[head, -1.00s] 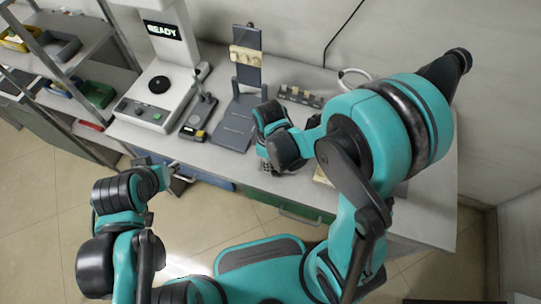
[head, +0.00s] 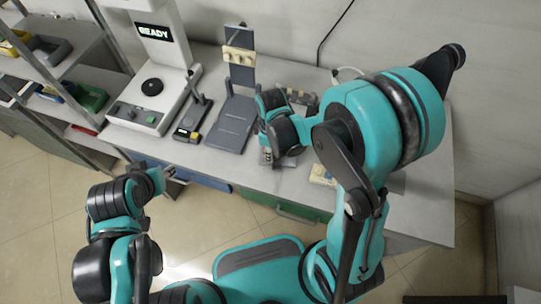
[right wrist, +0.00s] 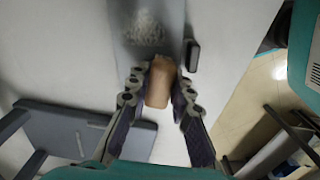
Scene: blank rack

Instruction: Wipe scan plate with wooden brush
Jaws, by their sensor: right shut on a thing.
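The wooden brush (right wrist: 159,82) is a tan block held between the fingers of my right gripper (right wrist: 160,85) in the right wrist view. The gripper is shut on it. Beneath lies a grey plate (right wrist: 133,58), seemingly the scan plate, with a patch of pale specks (right wrist: 145,28) ahead of the brush. Whether the brush touches the plate is not clear. In the head view, my right gripper (head: 268,157) is over the bench right of the dark stand, and the arm hides most of the plate. My left gripper (head: 166,176) hangs off the bench's front edge; its finger gap is unclear.
A dark stand (head: 232,125) with an upright back is left of the right gripper. Further left are a small device (head: 193,120) and a white machine reading READY (head: 150,105). A cream block (head: 322,175) lies on the right. Shelves (head: 65,60) stand far left.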

